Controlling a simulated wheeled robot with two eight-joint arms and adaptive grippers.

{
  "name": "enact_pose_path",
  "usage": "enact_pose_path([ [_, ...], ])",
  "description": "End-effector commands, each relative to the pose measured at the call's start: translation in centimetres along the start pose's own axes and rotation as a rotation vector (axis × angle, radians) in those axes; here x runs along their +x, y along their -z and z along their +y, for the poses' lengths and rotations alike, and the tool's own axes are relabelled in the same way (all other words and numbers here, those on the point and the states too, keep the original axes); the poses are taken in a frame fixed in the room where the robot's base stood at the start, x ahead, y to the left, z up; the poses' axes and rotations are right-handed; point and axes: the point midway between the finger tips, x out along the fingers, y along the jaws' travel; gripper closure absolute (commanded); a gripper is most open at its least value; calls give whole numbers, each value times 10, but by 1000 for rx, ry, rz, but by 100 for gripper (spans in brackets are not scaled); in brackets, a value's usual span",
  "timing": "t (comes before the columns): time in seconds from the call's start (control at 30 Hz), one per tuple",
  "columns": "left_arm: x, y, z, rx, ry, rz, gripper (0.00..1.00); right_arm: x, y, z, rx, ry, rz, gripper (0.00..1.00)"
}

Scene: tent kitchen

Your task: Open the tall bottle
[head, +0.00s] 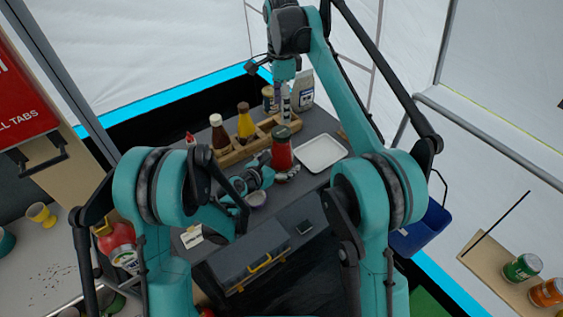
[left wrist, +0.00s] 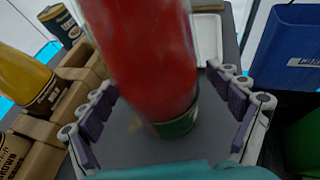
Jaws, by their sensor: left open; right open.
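A tall red bottle (head: 281,153) with a dark green cap stands on the dark counter (head: 318,120). In the left wrist view its red body (left wrist: 150,55) fills the middle, with a green end (left wrist: 178,124) low down. My left gripper (head: 272,172) is low beside the bottle. In the left wrist view its open fingers (left wrist: 168,118) lie on either side of the bottle, with gaps showing. My right gripper (head: 285,100) is higher in the picture, pointing down behind the bottle and apart from it. Its fingertips are small and hard to make out.
A wooden rack (head: 232,156) holds a brown bottle (head: 220,135) and a yellow bottle (head: 245,124) left of the red one. A white tray (head: 321,153) lies to its right. A can (head: 268,98) and a pale bag (head: 303,90) stand behind. A blue bin (head: 420,230) hangs right.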

Motion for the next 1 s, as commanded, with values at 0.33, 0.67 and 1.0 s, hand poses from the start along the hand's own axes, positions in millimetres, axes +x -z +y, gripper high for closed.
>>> enact_pose_path([
  [0.33, 0, 0, 0, 0, -1, 0, 39, 0, 0, 0, 0, 0, 0, 33],
  [0.67, 0, 0, 0, 0, 0, 0, 100, 0, 0, 0, 36, 0, 0, 33],
  [1.0, 0, 0, 0, 0, 0, 0, 100, 0, 1, -1, 557, -2, -1, 33],
])
